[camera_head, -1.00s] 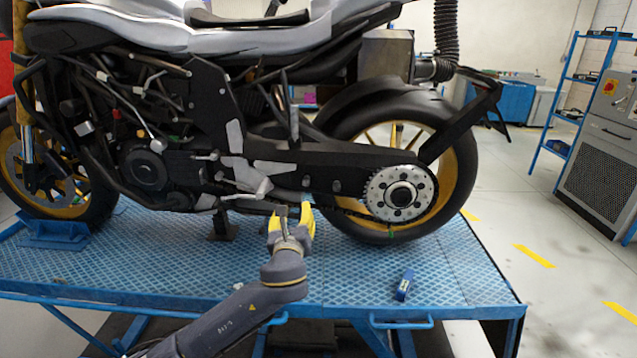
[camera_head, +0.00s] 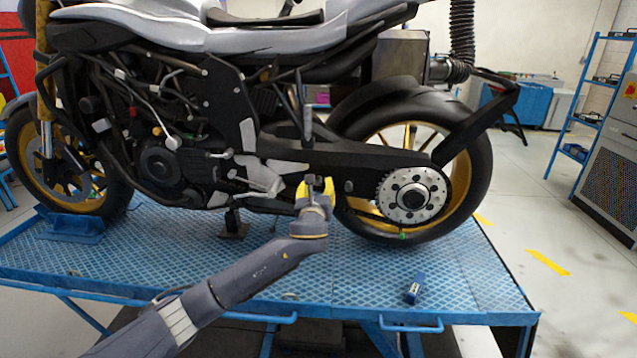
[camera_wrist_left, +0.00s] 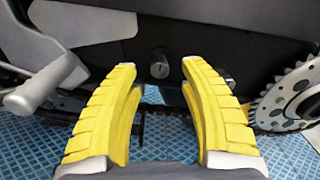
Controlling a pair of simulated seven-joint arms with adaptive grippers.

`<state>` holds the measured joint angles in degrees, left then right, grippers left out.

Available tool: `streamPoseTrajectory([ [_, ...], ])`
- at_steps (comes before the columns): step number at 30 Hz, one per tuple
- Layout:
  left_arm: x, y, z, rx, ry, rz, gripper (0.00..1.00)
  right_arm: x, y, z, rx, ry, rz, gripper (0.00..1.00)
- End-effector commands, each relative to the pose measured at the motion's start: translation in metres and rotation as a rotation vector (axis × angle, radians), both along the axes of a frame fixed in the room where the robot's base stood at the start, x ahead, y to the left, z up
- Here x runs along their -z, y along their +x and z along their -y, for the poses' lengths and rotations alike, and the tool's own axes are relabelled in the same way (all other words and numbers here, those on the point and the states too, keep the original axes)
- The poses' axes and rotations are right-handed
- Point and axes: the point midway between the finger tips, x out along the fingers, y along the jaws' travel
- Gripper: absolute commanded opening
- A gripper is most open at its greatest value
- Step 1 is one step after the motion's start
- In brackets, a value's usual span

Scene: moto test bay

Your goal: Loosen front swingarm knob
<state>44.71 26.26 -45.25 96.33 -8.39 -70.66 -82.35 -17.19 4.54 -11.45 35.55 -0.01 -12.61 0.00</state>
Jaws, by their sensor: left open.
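The front swingarm knob (camera_wrist_left: 159,65) is a small dark cylinder on the black swingarm (camera_head: 375,161). In the left wrist view it shows between my fingertips and a little beyond them. A second, rear knob (camera_wrist_left: 228,79) sits to its right, outside the right finger; it also shows in the head view (camera_head: 348,186). My left gripper (camera_head: 315,188), with yellow fingers, is open and empty in front of the swingarm. It largely hides the front knob in the head view. I cannot tell whether a finger touches the knob. My right gripper is not in view.
The motorcycle stands on a blue lift table (camera_head: 345,290). A footpeg bracket (camera_wrist_left: 38,75) is close left of my fingers, and the rear sprocket (camera_head: 413,195) is to the right. The table front is mostly clear.

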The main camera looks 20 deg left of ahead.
Motion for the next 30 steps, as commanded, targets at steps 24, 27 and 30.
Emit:
streamPoseTrajectory([
  [24,0.0,0.039,-0.008,0.0,0.001,0.0,0.43,0.0,0.0,0.0,0.0,0.0,0.0,0.5],
  [27,0.0,0.039,-0.008,0.0,0.001,0.0,0.36,0.0,0.0,0.0,0.0,0.0,0.0,0.5],
  [30,0.0,0.039,-0.008,0.0,0.001,0.0,0.25,0.0,0.0,0.0,0.0,0.0,0.0,0.5],
])
